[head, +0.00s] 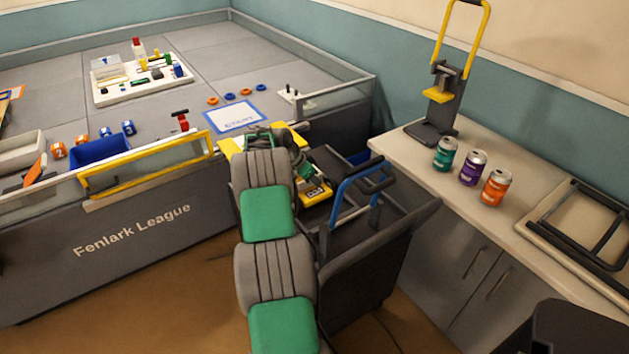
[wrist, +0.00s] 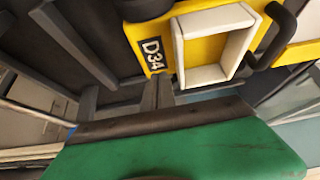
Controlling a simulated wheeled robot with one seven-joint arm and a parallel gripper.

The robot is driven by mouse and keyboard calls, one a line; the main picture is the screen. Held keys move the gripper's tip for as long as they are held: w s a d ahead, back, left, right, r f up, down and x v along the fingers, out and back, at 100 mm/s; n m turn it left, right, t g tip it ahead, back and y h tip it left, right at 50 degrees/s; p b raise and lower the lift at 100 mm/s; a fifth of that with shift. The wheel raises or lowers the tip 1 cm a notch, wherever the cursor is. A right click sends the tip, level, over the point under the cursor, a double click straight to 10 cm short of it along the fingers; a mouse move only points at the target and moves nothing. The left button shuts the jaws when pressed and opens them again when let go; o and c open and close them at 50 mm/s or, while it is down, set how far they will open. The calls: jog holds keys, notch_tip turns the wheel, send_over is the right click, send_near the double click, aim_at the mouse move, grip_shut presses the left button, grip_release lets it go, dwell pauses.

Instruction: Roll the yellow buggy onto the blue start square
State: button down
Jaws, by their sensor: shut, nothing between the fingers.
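The yellow buggy (head: 316,193) sits on the dark top of a cart, partly hidden by my arm in the head view. In the wrist view the yellow buggy (wrist: 150,38) shows close up, with a "D34" label and a white open frame. The blue start square (head: 235,116), a white panel with a blue border, lies flat on the grey arena floor beyond the arena wall. My gripper (wrist: 157,92) is shut and empty, with its fingers close beside the buggy's labelled edge. I cannot tell whether they touch it. The head view mostly hides my gripper behind the arm.
The cart (head: 372,250) with a blue handle stands between the arena and the counter (head: 400,155). A yellow frame (head: 150,165) is on the arena's front wall. Several orange and blue rings (head: 229,97) lie behind the square. Cans (head: 471,168) stand on the counter.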

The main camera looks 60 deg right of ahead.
aim_at(319, 191)
jog(key=shift+f, duration=0.1)
jog(key=shift+f+b, duration=1.45)
jog(key=shift+f, duration=0.1)
jog(key=shift+a+f, duration=0.1)
jog(key=shift+s, duration=0.15)
jog(key=shift+s+a+r, duration=0.15)
jog(key=shift+s+r, duration=0.2)
jog(key=shift+r, duration=0.2)
jog(key=shift+s+a+r+p, duration=0.15)
jog(key=shift+s+r+p, duration=0.05)
jog(key=shift+r+p, duration=0.25)
notch_tip(319, 191, up, 9)
jog(key=p, duration=0.4)
jog(key=shift+r, duration=0.15)
